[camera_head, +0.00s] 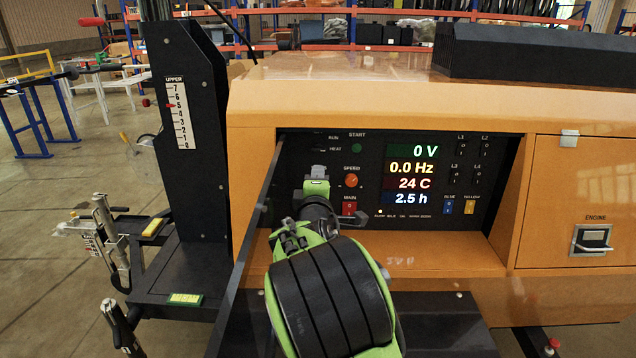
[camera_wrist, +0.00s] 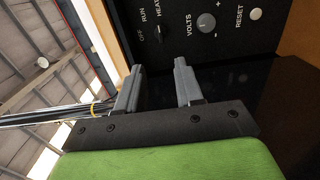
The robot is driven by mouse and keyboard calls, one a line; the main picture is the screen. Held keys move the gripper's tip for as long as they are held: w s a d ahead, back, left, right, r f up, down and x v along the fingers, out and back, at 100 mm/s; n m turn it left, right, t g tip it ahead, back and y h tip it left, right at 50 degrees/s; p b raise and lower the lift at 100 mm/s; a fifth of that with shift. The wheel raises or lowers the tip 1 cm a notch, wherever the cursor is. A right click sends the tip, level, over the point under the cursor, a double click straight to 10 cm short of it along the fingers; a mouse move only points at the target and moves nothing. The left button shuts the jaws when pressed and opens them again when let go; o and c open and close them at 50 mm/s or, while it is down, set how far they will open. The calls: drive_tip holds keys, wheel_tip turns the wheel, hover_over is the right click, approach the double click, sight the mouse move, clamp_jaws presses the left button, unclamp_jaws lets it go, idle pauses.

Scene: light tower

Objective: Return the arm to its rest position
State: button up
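My arm (camera_head: 330,295), green and black, reaches up from the bottom of the head view toward the control panel (camera_head: 350,150) of the orange light tower machine. My gripper (camera_head: 318,170) is in front of the panel's left part, near the orange speed knob (camera_head: 351,181) and the red main switch (camera_head: 349,206). In the wrist view, the two grey fingers of my gripper (camera_wrist: 158,66) stand apart with nothing between them. Beyond them are the panel's run/heat switch (camera_wrist: 158,34), volts knob (camera_wrist: 206,22) and reset button (camera_wrist: 255,14). The displays (camera_head: 413,168) are lit, reading 0 V, 0.0 Hz, 24 C and 2.5 h.
A dark panel door (camera_head: 246,240) stands open along the left of my arm, close to it. The black mast (camera_head: 192,120) with a scale rises farther left. A closed engine door with a latch (camera_head: 591,239) is at right. Open floor (camera_head: 50,220) lies at far left.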

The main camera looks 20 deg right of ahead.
idle(0.3)
drive_tip(key=s+a+f+m+g+y, duration=0.2)
drive_tip(key=s+a+f+m+g, duration=0.15)
drive_tip(key=s, duration=0.95)
drive_tip(key=s+a+f+m+g+y, duration=0.25)
drive_tip(key=s+m+g, duration=0.2)
drive_tip(key=s, duration=0.75)
drive_tip(key=s+a+f+m+g+y, duration=0.25)
drive_tip(key=s+m, duration=0.25)
drive_tip(key=s, duration=0.8)
wheel_tip(320, 180, up, 12)
drive_tip(key=s+p, duration=0.1)
drive_tip(key=p, duration=1.1)
drive_tip(key=shift+s, duration=0.2)
drive_tip(key=shift+g, duration=0.25)
